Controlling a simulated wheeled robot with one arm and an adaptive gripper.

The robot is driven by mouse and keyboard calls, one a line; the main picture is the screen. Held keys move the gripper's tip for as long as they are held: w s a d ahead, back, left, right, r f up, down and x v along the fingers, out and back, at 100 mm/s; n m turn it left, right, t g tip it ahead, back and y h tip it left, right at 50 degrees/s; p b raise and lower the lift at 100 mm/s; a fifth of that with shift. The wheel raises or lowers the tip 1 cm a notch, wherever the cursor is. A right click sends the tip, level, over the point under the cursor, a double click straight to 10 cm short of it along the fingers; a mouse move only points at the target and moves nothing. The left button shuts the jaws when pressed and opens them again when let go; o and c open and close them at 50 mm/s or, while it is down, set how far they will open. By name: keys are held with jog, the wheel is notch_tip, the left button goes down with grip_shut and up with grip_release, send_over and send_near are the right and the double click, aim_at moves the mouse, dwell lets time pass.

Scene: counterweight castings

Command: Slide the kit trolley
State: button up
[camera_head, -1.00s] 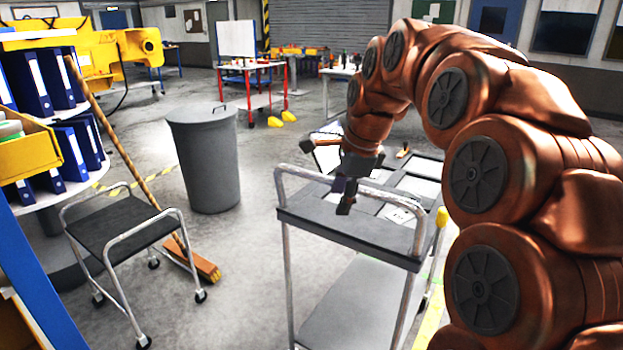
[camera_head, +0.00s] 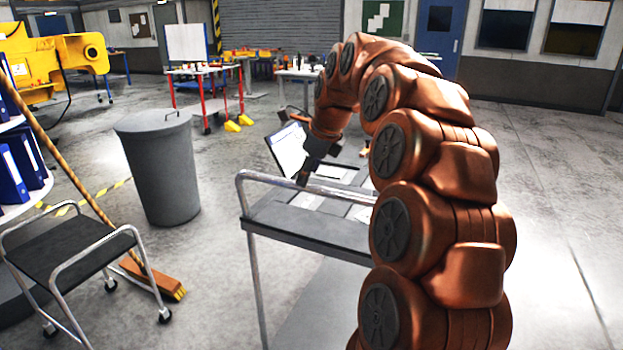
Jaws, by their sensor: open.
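The kit trolley (camera_head: 295,243) is a grey two-tier cart with a metal push handle (camera_head: 262,180), in the middle of the head view. Pale sheets or panels lie on its top, with a tilted white board at the far left corner. My arm hides the trolley's right side.
A black low cart (camera_head: 65,248), a broom (camera_head: 155,278) and a grey bin (camera_head: 160,170) stand to the left. A red-legged table (camera_head: 207,90) stands behind. The floor at right is open.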

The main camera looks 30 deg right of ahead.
jog(key=shift+x, duration=1.9)
jog(key=shift+c, duration=0.3)
grip_shut()
